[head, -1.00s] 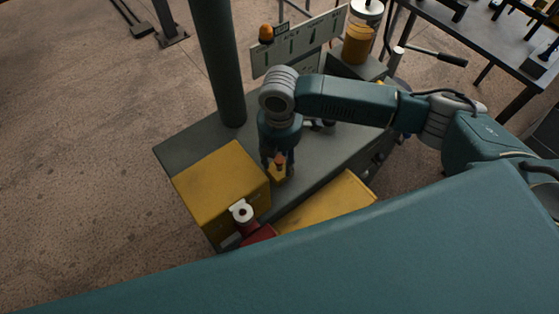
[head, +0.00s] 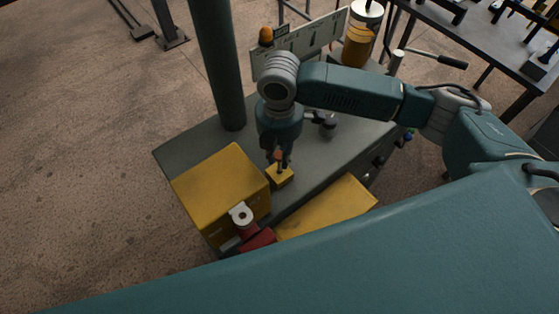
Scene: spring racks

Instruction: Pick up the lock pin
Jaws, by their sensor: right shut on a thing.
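The lock pin (head: 278,154) shows as a small orange-brown tip at a small yellow block (head: 281,178) on the grey bench top. My right gripper (head: 279,162) points down over this block, with its dark fingers shut on the pin. The fingers hide most of the pin, so I cannot tell whether it is still seated in the block. My left gripper is not in view.
A large yellow box (head: 222,190) stands close to the left of the gripper. A red part with a pale ring (head: 241,215) is in front. A yellow panel (head: 328,207) lies to the right. A dark green post (head: 218,70) rises behind.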

